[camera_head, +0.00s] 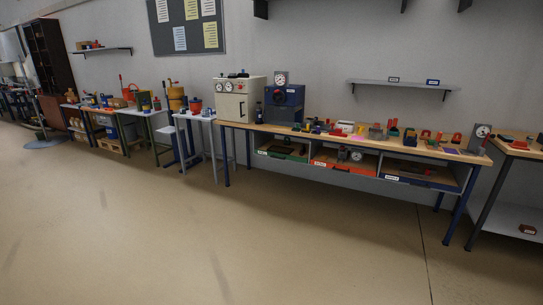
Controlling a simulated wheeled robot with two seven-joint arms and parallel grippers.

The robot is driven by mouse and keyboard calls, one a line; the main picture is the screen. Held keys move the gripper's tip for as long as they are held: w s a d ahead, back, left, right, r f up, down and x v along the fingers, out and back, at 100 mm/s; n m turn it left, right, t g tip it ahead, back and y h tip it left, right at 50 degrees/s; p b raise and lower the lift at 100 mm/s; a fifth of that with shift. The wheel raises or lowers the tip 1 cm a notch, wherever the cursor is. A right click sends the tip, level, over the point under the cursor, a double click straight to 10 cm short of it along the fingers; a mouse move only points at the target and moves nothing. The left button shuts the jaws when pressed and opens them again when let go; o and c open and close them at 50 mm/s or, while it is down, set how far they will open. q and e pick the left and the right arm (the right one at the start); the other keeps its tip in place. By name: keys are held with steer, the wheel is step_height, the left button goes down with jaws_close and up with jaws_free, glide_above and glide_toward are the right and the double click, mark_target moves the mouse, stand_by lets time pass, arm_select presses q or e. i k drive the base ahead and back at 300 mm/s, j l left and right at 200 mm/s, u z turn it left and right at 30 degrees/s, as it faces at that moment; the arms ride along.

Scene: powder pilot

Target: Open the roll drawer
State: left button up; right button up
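A long wooden-topped workbench (300,132) with blue legs stands against the wall, some way off across the floor. Under its top are three bays side by side. The left bay has a green-fronted drawer (283,155), the middle one an orange-fronted drawer (345,170), and the right one a blue-fronted drawer (420,183). Each front carries a small white label too small to read, so I cannot tell which is the roll drawer. I cannot tell how far any drawer is pulled out. Neither of my grippers is in view.
Open beige floor (200,230) lies in front of the workbench. A cream cabinet (238,98) and a blue machine (284,103) stand near its left end. Another table (517,150) adjoins at right. Smaller tables (158,115) with tools and containers line the wall at left.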

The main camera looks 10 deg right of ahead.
mark_target(274, 148)
steer(key=i+l+z, duration=0.1)
steer(key=i+z, duration=0.35)
steer(key=i, duration=1.45)
